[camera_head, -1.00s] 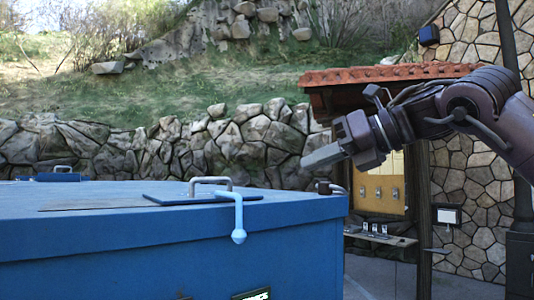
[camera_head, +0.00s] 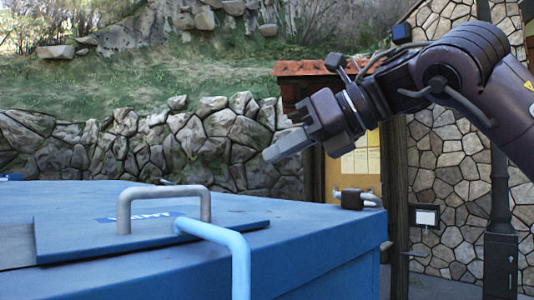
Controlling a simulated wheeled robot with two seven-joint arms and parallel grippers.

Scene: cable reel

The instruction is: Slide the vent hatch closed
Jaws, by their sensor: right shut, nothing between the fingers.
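The vent hatch (camera_head: 75,238) is a flat blue plate lying on top of a large blue box (camera_head: 320,252). A grey U-shaped handle (camera_head: 165,190) stands up from it, with a small label behind the handle. A darker grey patch (camera_head: 15,246) shows at the hatch's left edge; I cannot tell how deep it is. A light blue bent bar (camera_head: 240,262) reaches from beside the handle over the box's front. My right gripper (camera_head: 268,156) is shut and empty, above and to the right of the handle, apart from it. My left gripper is out of view.
A small dark block with a metal shackle (camera_head: 351,200) sits near the box's right corner. Behind are a stone wall (camera_head: 205,145), a tiled-roof board (camera_head: 350,165) and a grey post cabinet (camera_head: 500,262). The air above the hatch is clear.

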